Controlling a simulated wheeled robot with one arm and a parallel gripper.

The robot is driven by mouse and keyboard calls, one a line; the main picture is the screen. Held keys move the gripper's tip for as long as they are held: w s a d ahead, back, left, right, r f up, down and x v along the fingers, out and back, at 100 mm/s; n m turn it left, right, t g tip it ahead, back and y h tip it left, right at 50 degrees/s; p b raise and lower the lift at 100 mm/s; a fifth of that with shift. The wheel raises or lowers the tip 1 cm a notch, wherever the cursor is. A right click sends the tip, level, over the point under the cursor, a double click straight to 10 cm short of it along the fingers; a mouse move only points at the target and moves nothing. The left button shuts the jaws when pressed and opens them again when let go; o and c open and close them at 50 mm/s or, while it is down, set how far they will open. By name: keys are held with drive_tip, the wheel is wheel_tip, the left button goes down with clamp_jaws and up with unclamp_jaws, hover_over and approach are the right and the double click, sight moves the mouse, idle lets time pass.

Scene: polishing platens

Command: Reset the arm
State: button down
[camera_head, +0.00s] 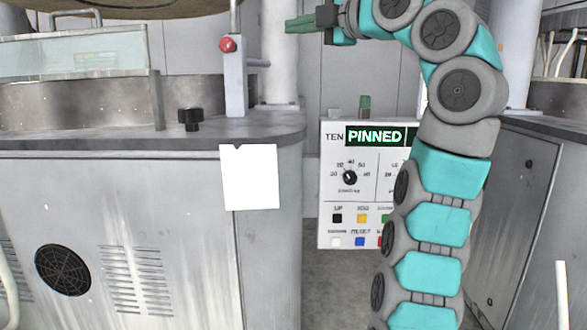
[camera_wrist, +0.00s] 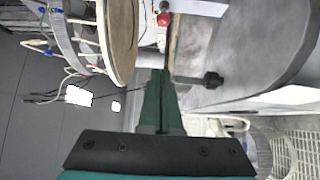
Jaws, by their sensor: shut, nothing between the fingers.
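My gripper (camera_head: 289,25) is at the top middle of the head view, at the end of my grey and teal arm, with its green fingers pointing left. It is shut and empty. In the wrist view the green fingers (camera_wrist: 159,76) lie together, with nothing between them. My arm rises along the right of the head view and bends left at the top. The fingertips are to the right of a post with a red knob (camera_head: 228,45), apart from it in the picture.
A grey machine cabinet (camera_head: 120,230) with a black knob (camera_head: 190,117) on its top fills the left. A control panel (camera_head: 335,205) reading "PINNED" hangs behind my arm, partly hidden by it. Another cabinet (camera_head: 515,220) stands at the right. A round platen (camera_wrist: 120,40) shows in the wrist view.

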drive_tip(key=w+d+f+m+g+h, duration=0.2)
drive_tip(key=w+f+m, duration=0.3)
drive_tip(key=m, duration=0.4)
drive_tip(key=s+f+m+g+h, duration=0.25)
drive_tip(key=s+f+m, duration=0.25)
drive_tip(key=f, duration=0.7)
drive_tip(key=s+f+m+g+h, duration=0.2)
drive_tip(key=s+f+m+g, duration=0.3)
drive_tip(key=f, duration=0.7)
drive_tip(key=s+d+f+m+g+h, duration=0.1)
drive_tip(key=s+d+f, duration=0.3)
drive_tip(key=s+f, duration=0.6)
drive_tip(key=s+d+f+m+g+h, duration=0.2)
drive_tip(key=s+d+f+m, duration=0.2)
drive_tip(key=s+f, duration=0.5)
drive_tip(key=s+d+f+m+g+h, duration=0.2)
drive_tip(key=s+d+f, duration=0.2)
drive_tip(key=s+f, duration=0.6)
drive_tip(key=s, duration=0.7)
drive_tip(key=shift+f+m+h, duration=0.3)
drive_tip(key=shift+f+h, duration=0.05)
drive_tip(key=shift+s+g, duration=0.1)
drive_tip(key=shift+g, duration=0.15)
